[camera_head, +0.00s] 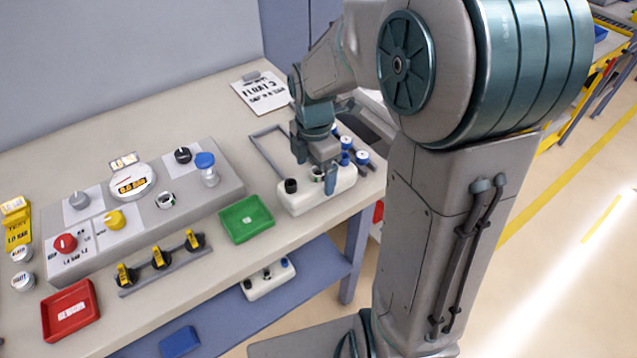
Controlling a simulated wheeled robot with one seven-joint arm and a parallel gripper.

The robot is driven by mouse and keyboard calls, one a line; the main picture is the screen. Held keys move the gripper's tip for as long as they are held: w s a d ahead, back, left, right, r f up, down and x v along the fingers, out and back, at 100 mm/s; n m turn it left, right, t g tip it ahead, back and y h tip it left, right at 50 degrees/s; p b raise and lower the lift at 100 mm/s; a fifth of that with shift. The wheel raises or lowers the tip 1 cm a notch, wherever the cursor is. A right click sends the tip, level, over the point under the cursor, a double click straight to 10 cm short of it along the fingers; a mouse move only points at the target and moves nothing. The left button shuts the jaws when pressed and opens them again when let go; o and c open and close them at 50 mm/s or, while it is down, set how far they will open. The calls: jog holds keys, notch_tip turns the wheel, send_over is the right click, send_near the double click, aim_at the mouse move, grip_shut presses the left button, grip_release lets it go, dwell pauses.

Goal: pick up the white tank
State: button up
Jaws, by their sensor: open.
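A white tank (304,203) with a black cap (291,185) stands on the table near its right front edge. My gripper (318,172) points down just over the tank. One finger shows against the tank's top and side; the other is partly hidden behind my wrist. The jaws are open. I cannot tell whether the fingers touch the tank.
A green tray (246,219) sits just left of the tank. Blue-and-white capped parts (362,157) stand close behind it on the right. A grey control panel (200,200), three yellow-tagged black valves (160,257) and a red tray (70,310) lie further left.

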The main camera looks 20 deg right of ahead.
aim_at(317, 182)
notch_tip(317, 182, down, 4)
jog(key=shift+s+d+f, duration=0.1)
jog(key=shift+d+f, duration=0.05)
jog(key=shift+f, duration=0.05)
jog(key=c, duration=1.3)
jog(key=shift+o, duration=0.2)
jog(key=shift+r, duration=0.1)
notch_tip(317, 182, up, 4)
jog(key=shift+r, duration=0.1)
jog(key=d+r, duration=0.6)
jog(key=d, duration=0.5)
jog(key=shift+d+r, duration=0.35)
jog(key=shift+d, duration=0.05)
